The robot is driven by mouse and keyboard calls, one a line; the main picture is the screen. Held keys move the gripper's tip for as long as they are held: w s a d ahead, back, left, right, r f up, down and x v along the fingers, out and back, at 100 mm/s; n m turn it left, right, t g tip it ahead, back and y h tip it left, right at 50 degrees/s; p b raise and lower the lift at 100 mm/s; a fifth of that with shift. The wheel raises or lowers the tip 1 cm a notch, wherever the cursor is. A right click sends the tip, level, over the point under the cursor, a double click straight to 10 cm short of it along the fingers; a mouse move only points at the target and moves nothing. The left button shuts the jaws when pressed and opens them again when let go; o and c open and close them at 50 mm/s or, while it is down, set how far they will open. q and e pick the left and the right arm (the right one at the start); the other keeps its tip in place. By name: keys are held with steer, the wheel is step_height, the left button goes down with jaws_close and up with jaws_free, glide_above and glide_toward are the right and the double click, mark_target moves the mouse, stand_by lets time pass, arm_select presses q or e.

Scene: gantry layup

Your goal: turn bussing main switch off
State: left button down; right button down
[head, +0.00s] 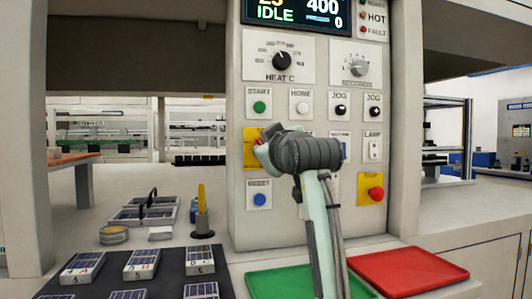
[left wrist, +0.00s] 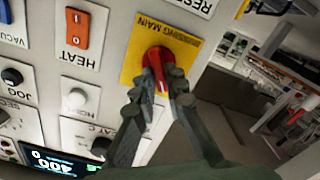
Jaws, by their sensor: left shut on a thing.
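The bussing main switch (left wrist: 154,57) is a red rotary handle on a yellow plate (left wrist: 187,47) lettered "BUSSING MAIN" in the left wrist view. My left gripper (left wrist: 164,82) has a finger on each side of the red handle and is shut on it. In the head view my left arm rises from the bottom centre and its gripper (head: 265,150) is at the panel's left side. It hides most of the yellow plate (head: 249,152) and nearly all of the handle. My right gripper is not in view.
The panel (head: 240,105) carries a green START button (head: 260,106), a HEAT dial (head: 282,61) and a red button (head: 376,193) on yellow. The display (head: 298,12) reads IDLE. Below are a green tray (head: 262,283), a red tray (head: 408,272) and a dark mat with labelled blocks (head: 141,264).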

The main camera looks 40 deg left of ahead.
arm_select(q)
steer(key=shift+s+a+f+n+b, duration=0.1)
steer(key=shift+n+b, duration=0.45)
steer(key=shift+n, duration=1.35)
steer(key=shift+f+n+b, duration=0.15)
steer(key=shift+n+b, duration=0.45)
steer(key=shift+n, duration=1.3)
steer(key=shift+s+a+f+n+b, duration=0.1)
steer(key=shift+n+b, duration=0.45)
steer(key=shift+n, duration=1.35)
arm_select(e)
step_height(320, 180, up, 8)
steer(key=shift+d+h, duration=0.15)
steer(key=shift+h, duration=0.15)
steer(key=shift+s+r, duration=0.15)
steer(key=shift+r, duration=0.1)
arm_select(q)
steer(key=c, duration=1.6)
jaws_free()
steer(key=shift+o, duration=0.2)
steer(key=shift+d, duration=0.1)
steer(key=v, duration=1.2)
